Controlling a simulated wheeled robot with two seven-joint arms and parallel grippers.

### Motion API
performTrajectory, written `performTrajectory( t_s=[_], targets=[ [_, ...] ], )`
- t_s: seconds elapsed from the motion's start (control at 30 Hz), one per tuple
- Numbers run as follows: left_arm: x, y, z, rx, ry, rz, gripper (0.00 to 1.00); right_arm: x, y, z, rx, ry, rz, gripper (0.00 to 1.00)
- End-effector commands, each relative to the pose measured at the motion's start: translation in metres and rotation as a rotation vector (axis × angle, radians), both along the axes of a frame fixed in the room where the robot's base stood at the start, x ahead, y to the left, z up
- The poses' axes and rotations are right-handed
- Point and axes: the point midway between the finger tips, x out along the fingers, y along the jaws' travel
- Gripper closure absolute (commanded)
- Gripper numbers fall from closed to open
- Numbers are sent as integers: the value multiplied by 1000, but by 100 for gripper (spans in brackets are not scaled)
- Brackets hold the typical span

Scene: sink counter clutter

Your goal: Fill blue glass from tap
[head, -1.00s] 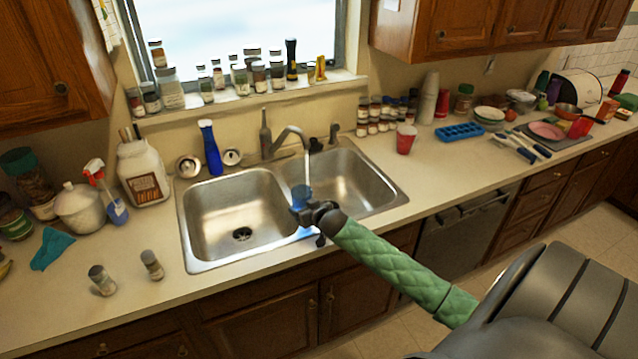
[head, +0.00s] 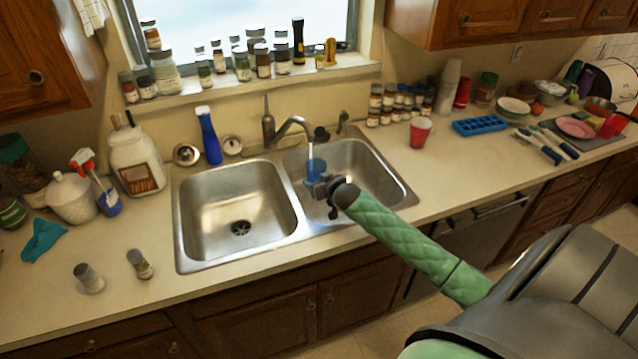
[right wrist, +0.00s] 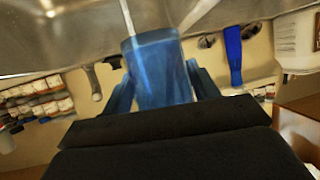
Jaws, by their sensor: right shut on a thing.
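The blue glass (head: 316,168) is over the right basin of the sink, under the tap (head: 292,125). A thin white stream of water (head: 309,143) runs from the spout down to the glass. My right gripper (head: 321,184) is shut on the glass from the front. In the right wrist view the glass (right wrist: 158,68) sits between the two fingers (right wrist: 163,90), and the stream (right wrist: 127,18) meets its rim. The level inside the glass cannot be told. My left gripper is not in view.
The left basin (head: 240,205) is empty. A blue bottle (head: 209,136) stands behind it. A red cup (head: 420,132) and a blue ice tray (head: 479,125) are right of the sink. Two small jars (head: 89,278) (head: 140,264) stand at the front left.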

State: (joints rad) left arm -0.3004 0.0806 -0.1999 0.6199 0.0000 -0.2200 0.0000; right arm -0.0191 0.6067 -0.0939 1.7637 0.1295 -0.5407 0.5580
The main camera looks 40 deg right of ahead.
Motion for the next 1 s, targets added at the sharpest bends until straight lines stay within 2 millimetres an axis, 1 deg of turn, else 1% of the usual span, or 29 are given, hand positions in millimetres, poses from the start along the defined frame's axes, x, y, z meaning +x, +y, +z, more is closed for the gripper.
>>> performTrajectory(
  t_s=[1.0],
  targets=[
    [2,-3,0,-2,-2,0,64,73,-34,-19,0,-1,0,69]
  ],
)
